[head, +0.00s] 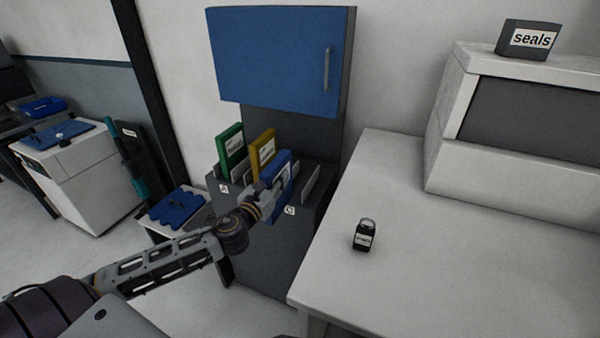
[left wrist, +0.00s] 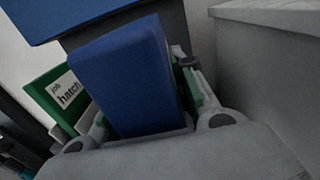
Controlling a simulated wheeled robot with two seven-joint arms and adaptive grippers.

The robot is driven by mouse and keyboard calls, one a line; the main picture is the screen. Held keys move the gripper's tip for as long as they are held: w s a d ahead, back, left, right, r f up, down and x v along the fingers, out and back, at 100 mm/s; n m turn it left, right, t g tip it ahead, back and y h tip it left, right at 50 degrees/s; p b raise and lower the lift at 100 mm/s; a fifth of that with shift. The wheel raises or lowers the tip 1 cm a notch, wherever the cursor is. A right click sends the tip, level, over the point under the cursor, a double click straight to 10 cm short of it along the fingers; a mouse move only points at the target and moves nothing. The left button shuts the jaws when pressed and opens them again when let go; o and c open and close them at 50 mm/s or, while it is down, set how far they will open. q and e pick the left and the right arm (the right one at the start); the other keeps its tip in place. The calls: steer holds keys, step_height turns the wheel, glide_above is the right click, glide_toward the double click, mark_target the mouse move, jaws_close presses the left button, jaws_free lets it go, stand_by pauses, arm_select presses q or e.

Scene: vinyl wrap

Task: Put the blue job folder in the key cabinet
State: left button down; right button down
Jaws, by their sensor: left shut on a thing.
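The blue job folder (head: 283,168) is in my left gripper (head: 268,196), at the grey rack by the wall. In the left wrist view the blue folder (left wrist: 122,75) stands between the two fingers, which are shut on it. I cannot tell whether its lower edge still touches the rack. A grey cabinet with a blue door (head: 270,60) and a vertical handle (head: 327,68) hangs above the rack. Its door looks closed and its inside is hidden. My right gripper is not in view.
The grey rack (head: 262,250) also holds a green folder (head: 230,152) and a yellow folder (head: 262,150), with dividers. A white counter (head: 430,250) at the right bears a black padlock (head: 362,236). A "seals" box (head: 528,38) sits on the raised unit. Most of the counter is clear.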

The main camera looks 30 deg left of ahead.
arm_select(q)
steer(key=w+a+p, duration=0.1)
steer(key=w, duration=1.6)
steer(key=shift+w, duration=0.35)
stand_by(0.4)
steer(key=shift+f, duration=1.75)
steer(key=shift+f, duration=0.15)
steer(key=c, duration=1.2)
jaws_free()
steer(key=shift+o, duration=0.2)
